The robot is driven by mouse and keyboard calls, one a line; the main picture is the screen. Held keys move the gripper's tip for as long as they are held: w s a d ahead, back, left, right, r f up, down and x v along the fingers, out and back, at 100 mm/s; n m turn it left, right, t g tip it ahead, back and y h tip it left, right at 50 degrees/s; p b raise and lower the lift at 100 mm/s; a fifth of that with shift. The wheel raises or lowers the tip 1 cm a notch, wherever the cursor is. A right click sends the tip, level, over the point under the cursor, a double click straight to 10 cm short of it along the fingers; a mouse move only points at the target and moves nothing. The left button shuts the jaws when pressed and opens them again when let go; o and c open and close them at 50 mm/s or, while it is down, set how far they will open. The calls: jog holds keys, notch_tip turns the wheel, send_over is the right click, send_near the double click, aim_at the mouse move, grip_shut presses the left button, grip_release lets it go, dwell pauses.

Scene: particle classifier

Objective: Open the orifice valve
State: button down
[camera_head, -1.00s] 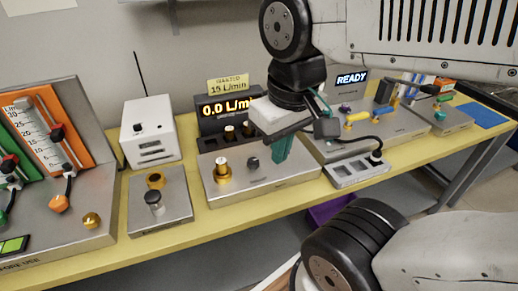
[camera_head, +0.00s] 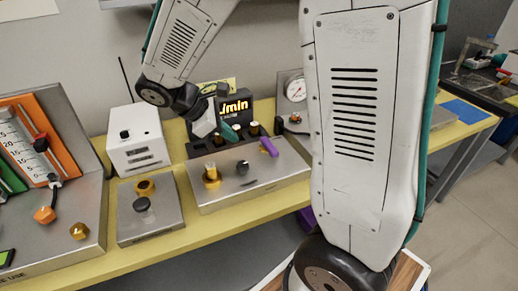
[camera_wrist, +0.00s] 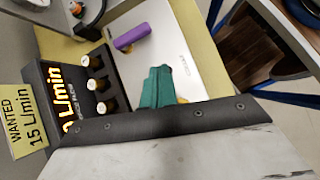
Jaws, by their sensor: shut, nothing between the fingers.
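A steel valve box (camera_head: 285,177) stands on the yellow bench. On its top are a brass fitting (camera_head: 211,175), a dark knob (camera_head: 242,167) and a purple handle (camera_head: 268,147) near the back right. No label marks which is the orifice valve. The purple handle (camera_wrist: 130,37) also shows in the wrist view, beyond the fingers. My gripper (camera_head: 231,132) has teal fingers, shut and empty, over the back of the box, left of the purple handle. The shut fingers (camera_wrist: 160,72) fill the middle of the wrist view. Any contact with the box cannot be told.
A flow display (camera_wrist: 62,100) with a yellow card (camera_wrist: 22,120) stands behind, with brass pieces in front. A white device (camera_head: 137,138), a small steel box (camera_head: 150,218) and an orange flow meter (camera_head: 47,130) stand left. My arm hides the bench's right part.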

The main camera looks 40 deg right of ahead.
aim_at(269, 149)
jog(key=w+f+n, duration=0.1)
jog(key=w+f, duration=0.1)
jog(key=w+f+n+h, duration=0.1)
jog(key=shift+w+a+f+n, duration=0.2)
jog(key=shift+w+f+n, duration=0.15)
jog(key=shift+n, duration=0.05)
jog(key=x, duration=1)
jog(key=shift+s+d, duration=0.1)
jog(key=shift+d, duration=0.15)
jog(key=shift+s+d+r, duration=0.1)
jog(key=shift+s+d, duration=0.05)
jog(key=shift+d, duration=0.45)
jog(key=shift+s+d+r, duration=0.1)
jog(key=shift+s+d, duration=0.1)
jog(key=shift+d, duration=0.4)
jog(key=shift+s+d+f, duration=0.1)
jog(key=shift+s+d, duration=0.05)
jog(key=shift+d, duration=0.5)
